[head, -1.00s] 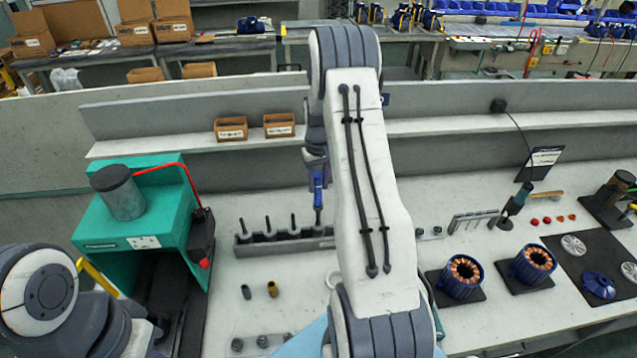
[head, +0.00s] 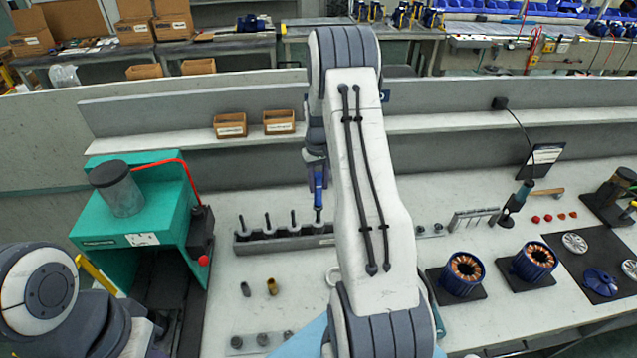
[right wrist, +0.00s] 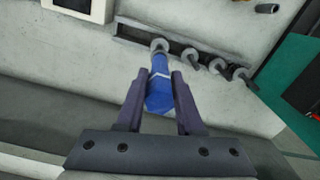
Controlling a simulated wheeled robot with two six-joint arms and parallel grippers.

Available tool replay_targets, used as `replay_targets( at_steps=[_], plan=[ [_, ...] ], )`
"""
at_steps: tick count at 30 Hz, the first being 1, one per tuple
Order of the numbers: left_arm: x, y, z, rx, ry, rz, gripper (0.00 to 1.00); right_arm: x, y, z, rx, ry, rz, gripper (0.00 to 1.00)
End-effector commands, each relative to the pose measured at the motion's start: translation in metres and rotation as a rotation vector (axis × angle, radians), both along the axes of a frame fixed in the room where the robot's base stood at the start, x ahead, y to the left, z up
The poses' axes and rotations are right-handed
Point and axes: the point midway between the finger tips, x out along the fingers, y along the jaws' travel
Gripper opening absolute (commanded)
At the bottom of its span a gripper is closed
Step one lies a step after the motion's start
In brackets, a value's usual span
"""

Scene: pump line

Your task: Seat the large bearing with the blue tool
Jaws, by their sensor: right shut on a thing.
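The blue tool (head: 318,190) stands upright at the right end of the visible part of a grey rack (head: 285,245). My right gripper (head: 317,164) is shut on its upper part. In the right wrist view the blue tool (right wrist: 160,85) lies between the two fingers, and its far end meets a round grey collar (right wrist: 160,45) at the rack. I cannot tell whether it is clear of its slot. A pale ring (head: 332,277), partly behind my right arm, lies on the bench; I cannot tell whether it is the large bearing. My left gripper is out of view.
Several grey-stemmed tools (head: 268,224) stand in the rack. A green press (head: 128,225) stands at the left. A dark bushing (head: 245,289) and a brown one (head: 272,286) lie in front. Two blue stators (head: 463,275) (head: 534,262) stand at the right. My right arm hides the middle bench.

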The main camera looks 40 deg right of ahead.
Motion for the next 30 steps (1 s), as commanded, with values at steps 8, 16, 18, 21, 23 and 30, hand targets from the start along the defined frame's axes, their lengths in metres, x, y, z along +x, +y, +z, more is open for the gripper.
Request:
replay_targets(
  at_steps=[8, 16, 18, 21, 23, 30],
  plan=[
    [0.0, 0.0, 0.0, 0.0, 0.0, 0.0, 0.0, 0.0, 0.0, 0.0, 0.0, -0.001, 0.0, 0.0],
    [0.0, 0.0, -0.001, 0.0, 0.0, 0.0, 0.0, 0.0, 0.0, -0.001, 0.0, -0.001, 0.0, 0.0],
    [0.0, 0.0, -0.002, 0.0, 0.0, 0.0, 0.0, 0.0, 0.0, -0.003, 0.0, 0.0, 0.0, 0.0],
    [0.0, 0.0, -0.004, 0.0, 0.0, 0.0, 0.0, 0.0, 0.0, -0.006, 0.0, 0.0, 0.0, 0.0],
    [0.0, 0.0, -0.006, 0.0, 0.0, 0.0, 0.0, 0.0, 0.0, -0.008, 0.0, -0.001, 0.0, 0.0],
    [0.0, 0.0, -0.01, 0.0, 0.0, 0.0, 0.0, 0.0, 0.0, -0.015, 0.0, -0.001, 0.0, 0.0]
  ],
)
